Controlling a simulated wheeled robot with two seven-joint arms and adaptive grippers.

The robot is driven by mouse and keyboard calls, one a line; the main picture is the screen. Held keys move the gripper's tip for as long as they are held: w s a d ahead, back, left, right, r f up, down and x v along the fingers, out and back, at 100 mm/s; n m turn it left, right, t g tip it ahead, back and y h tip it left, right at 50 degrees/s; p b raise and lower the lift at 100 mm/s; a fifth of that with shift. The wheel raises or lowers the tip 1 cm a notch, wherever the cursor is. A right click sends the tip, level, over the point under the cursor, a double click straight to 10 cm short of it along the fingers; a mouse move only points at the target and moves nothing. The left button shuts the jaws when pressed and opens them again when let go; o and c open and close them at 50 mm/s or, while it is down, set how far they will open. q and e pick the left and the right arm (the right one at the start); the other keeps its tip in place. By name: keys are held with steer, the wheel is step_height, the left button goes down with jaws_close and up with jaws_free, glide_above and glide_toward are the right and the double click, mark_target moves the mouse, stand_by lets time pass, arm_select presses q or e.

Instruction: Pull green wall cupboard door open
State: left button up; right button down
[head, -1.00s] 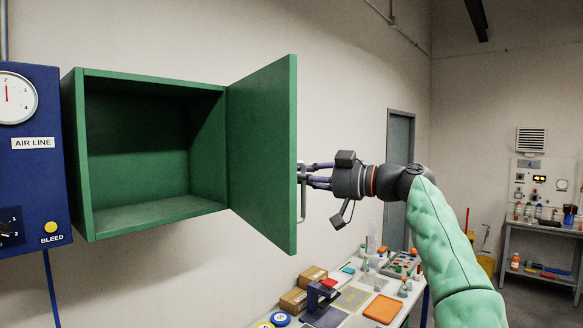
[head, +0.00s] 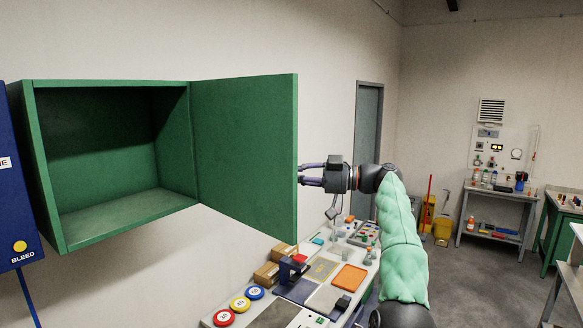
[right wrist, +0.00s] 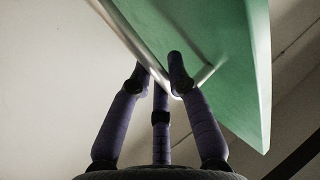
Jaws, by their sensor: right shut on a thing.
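The green wall cupboard (head: 50,160) hangs on the wall at the left in the head view, its empty inside showing. Its door (head: 245,150) is swung wide open, hinged on the cupboard's right side. My right gripper (head: 303,176) is at the door's free edge, its fingertips partly hidden behind the door. In the right wrist view its purple fingers (right wrist: 162,78) are shut around the pale bar handle (right wrist: 130,38) on the door's outer face (right wrist: 225,60). My left gripper is not in view.
A blue panel (head: 18,190) with a yellow button stands left of the cupboard. Below the door a bench (head: 215,318) holds boxes, coloured discs and an orange tray (head: 350,277). Open floor (head: 440,285) lies to the right, before a shelf table (head: 500,193).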

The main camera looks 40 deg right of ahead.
steer(key=shift+w+d, duration=0.1)
steer(key=shift+d, duration=0.1)
stand_by(0.4)
steer(key=c, duration=1.4)
jaws_free()
steer(key=shift+o, duration=1.2)
steer(key=shift+w+a, duration=0.1)
steer(key=shift+w, duration=0.05)
